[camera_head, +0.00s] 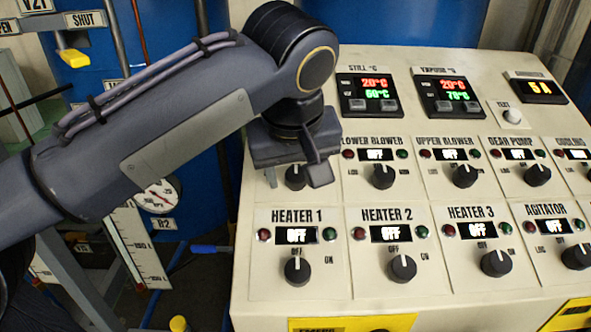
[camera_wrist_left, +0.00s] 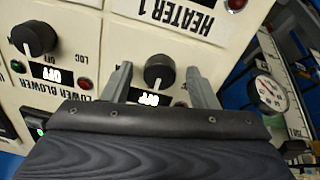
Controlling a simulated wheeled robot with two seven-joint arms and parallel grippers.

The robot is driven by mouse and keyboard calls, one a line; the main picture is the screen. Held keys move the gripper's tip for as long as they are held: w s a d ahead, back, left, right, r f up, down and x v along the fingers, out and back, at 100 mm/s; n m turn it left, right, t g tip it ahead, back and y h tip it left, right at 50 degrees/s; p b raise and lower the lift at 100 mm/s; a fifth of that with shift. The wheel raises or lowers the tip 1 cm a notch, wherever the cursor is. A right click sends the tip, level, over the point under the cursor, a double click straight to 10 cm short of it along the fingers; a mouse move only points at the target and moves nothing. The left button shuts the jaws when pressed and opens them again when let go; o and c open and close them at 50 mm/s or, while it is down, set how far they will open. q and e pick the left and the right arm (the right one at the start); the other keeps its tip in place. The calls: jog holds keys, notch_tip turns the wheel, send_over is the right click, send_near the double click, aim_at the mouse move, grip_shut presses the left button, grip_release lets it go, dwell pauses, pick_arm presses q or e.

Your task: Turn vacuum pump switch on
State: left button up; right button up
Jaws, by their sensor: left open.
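A control panel (camera_head: 340,215) carries rows of black rotary knobs with OFF displays. The knob (camera_head: 294,178) left of the lower blower knob is partly covered by my left gripper (camera_head: 296,174), and its label is hidden. I cannot read it as the vacuum pump switch. In the left wrist view this black knob (camera_wrist_left: 159,71) sits between the two spread fingers of my left gripper (camera_wrist_left: 159,69), with a lit OFF display (camera_wrist_left: 148,98) beside it. The fingers are apart, and I cannot tell whether either touches the knob. My right gripper is not in view.
The heater 1 knob (camera_head: 297,270) is just below, and the lower blower knob (camera_head: 383,176) is close on the right. Temperature displays (camera_head: 367,93) stand above. A round gauge (camera_head: 157,195) and frame bars are left of the panel.

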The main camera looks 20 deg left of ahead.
pick_arm(q)
jog(key=c, duration=1)
jog(key=shift+o, duration=0.2)
jog(key=m+p, duration=0.2)
jog(key=shift+r+m, duration=0.1)
jog(key=shift+m, duration=0.3)
jog(key=m+p, duration=0.2)
jog(key=m, duration=0.1)
jog(key=shift+m, duration=0.3)
jog(key=m+p, duration=0.2)
jog(key=m, duration=0.1)
jog(key=shift+m+p, duration=0.45)
jog(key=shift+m, duration=0.75)
